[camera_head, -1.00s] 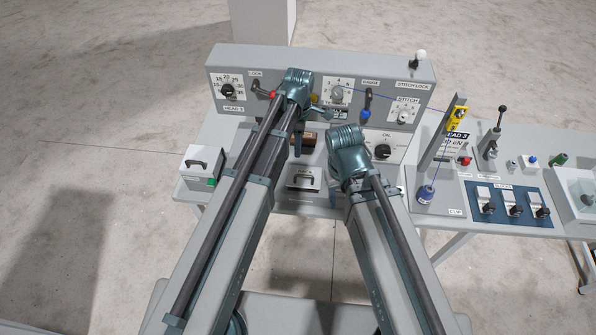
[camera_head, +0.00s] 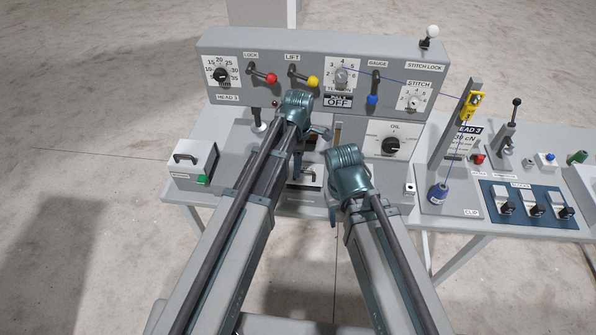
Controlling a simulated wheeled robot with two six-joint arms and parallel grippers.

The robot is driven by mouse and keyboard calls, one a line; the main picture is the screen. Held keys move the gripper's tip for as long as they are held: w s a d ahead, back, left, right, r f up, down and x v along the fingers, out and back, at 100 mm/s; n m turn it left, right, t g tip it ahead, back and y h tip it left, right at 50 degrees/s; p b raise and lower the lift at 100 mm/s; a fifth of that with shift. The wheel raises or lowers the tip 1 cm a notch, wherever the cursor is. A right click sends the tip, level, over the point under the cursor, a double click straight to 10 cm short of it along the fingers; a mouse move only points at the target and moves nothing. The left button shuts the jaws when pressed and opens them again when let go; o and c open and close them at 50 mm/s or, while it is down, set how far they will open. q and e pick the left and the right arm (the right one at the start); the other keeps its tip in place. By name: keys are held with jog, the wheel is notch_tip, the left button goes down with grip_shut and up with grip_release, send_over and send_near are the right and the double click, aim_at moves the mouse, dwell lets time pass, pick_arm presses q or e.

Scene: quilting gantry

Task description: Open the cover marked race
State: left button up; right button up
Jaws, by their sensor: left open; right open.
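A pale cover with a dark bar handle (camera_head: 308,171) sits low at the front of the machine, in the middle of the head view. My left arm and gripper hide much of it, and I cannot read its label now. My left gripper (camera_head: 306,152) is open, its fingers hanging down above and in front of this cover; I cannot tell whether they touch the handle. My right gripper (camera_head: 334,212) is open just right of the cover, pointing down, its fingers mostly hidden behind its own wrist.
Behind stands a panel (camera_head: 225,101) with LOCK (camera_head: 263,75) and LIFT (camera_head: 304,76) levers and dials.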

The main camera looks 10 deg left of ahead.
pick_arm(q)
jog(key=shift+f, duration=0.1)
grip_shut()
dwell(1.4)
